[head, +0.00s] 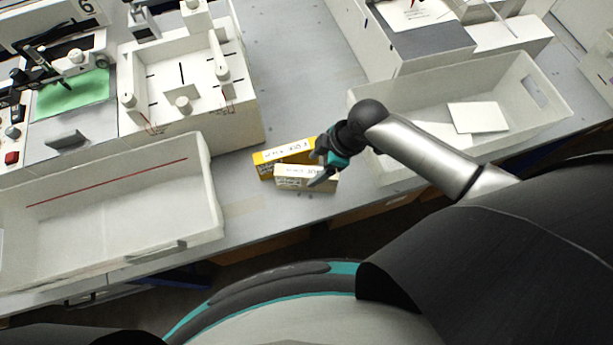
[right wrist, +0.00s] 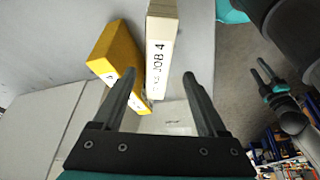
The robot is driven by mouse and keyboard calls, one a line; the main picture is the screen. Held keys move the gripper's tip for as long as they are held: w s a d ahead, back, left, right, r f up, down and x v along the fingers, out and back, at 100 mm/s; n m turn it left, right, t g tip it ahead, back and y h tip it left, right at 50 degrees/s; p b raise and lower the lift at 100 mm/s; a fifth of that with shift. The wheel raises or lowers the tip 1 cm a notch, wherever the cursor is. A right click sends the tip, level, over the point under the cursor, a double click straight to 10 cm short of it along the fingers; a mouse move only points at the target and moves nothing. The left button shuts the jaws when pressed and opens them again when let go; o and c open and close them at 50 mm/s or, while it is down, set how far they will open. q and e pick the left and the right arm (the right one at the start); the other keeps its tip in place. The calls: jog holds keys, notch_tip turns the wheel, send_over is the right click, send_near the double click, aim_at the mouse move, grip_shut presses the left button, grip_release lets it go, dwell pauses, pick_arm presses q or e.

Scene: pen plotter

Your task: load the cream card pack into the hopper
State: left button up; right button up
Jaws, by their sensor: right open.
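The cream card pack (head: 300,182) lies on the grey table in the middle of the head view, with dark lettering on its side. My left gripper (right wrist: 257,68) shows small in the right wrist view, fingers apart and empty.
A yellow pack (head: 268,158) lies right beside the cream one, on its far side. A white tray (head: 555,95) with a pale card stands at right. The white plotter unit (head: 235,120) stands behind. Bare table lies between bin and packs.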

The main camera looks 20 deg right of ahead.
aim_at(307, 171)
jog(key=x, duration=0.4)
jog(key=shift+w+a+f+b, duration=0.2)
jog(key=shift+w+a+b, duration=0.05)
jog(key=shift+w+b, duration=0.1)
jog(key=shift+f, duration=0.2)
jog(key=shift+f, duration=0.25)
grip_shut()
dwell(0.7)
